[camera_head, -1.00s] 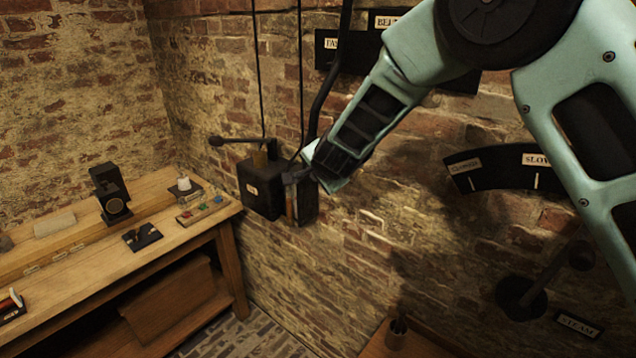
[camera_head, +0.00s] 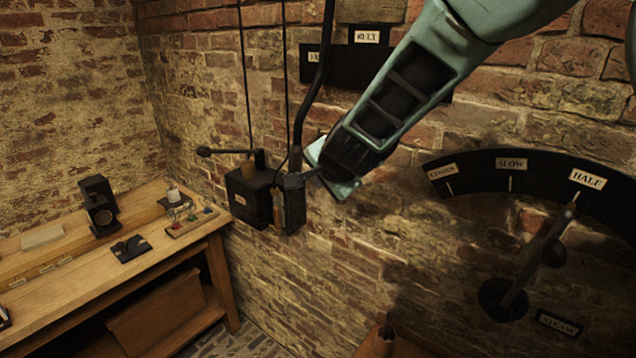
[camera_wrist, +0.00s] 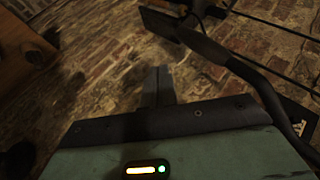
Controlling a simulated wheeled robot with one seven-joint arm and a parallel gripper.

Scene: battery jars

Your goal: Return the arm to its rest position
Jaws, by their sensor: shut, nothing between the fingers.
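My mint-green arm reaches in from the top right of the head view. My gripper (camera_head: 296,180) is shut and empty, with its dark fingers at or in front of the narrow black box on the brick wall (camera_head: 292,210). I cannot tell whether they touch it. In the wrist view the shut fingers (camera_wrist: 158,86) point toward the brick wall, with a dark bar and box at the upper right.
A black box (camera_head: 247,197) with a lever hangs left of the narrow one. A wooden bench (camera_head: 60,290) with small items stands at the left. At the right, a steam lever (camera_head: 535,260) points toward HALF on a dark dial (camera_head: 470,172). Bare wall lies between.

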